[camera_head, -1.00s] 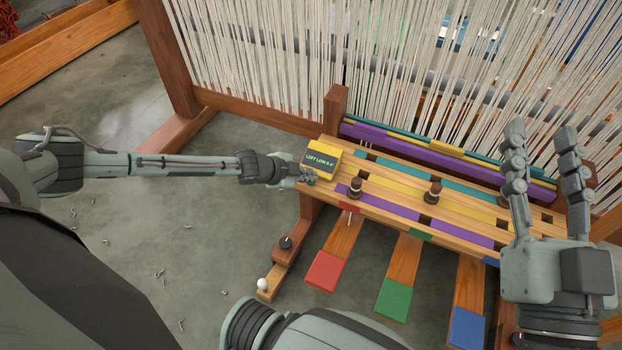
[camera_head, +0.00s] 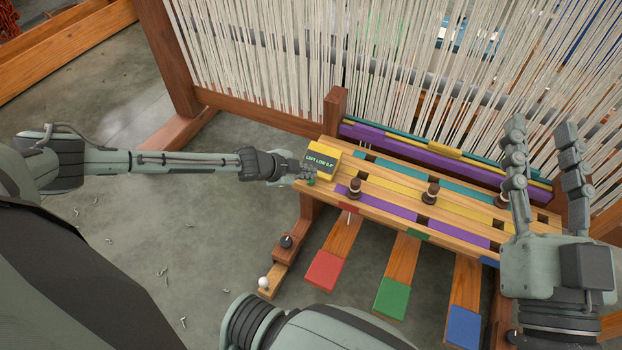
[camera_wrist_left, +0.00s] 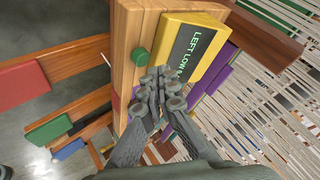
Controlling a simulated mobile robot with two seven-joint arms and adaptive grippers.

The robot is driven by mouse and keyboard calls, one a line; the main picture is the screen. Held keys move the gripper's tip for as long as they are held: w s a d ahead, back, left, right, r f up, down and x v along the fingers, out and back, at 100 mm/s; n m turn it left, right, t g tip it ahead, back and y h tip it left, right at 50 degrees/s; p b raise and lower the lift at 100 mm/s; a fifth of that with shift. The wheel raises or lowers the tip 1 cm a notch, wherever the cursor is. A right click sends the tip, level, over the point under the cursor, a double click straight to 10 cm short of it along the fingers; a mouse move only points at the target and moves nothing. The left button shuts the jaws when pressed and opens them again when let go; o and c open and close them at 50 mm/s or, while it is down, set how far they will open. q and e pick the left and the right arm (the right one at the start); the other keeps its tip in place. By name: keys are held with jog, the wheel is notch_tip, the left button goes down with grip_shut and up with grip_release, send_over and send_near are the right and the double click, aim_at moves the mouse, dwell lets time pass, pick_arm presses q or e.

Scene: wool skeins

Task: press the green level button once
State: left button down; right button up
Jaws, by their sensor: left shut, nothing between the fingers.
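The green level button (camera_wrist_left: 138,57) is a small round knob on the wooden panel beside the yellow display box (camera_wrist_left: 180,22). In the head view the green button (camera_head: 311,182) shows just below my left fingertips. My left gripper (camera_head: 306,172) is shut and empty at the panel's left end, in front of the yellow box. In the wrist view its closed fingertips (camera_wrist_left: 160,82) are close to the button, and the button's top is uncovered. I cannot tell whether they touch the panel. The display reads "LEFT LOW" with a small number. My right gripper (camera_head: 541,130) is open, its fingers wide apart.
The panel (camera_head: 400,190) carries several dark brown pegs (camera_head: 431,192) and coloured strips. Red (camera_head: 324,270), green (camera_head: 391,298) and blue (camera_head: 464,326) pedals lie below it. A loom frame with white threads (camera_head: 300,60) stands behind. The floor at left is mostly clear.

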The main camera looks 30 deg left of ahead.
aim_at(309, 182)
pick_arm(q)
jog(key=shift+r+p, duration=2.5)
jog(key=shift+r, duration=0.05)
jog(key=shift+f, duration=0.1)
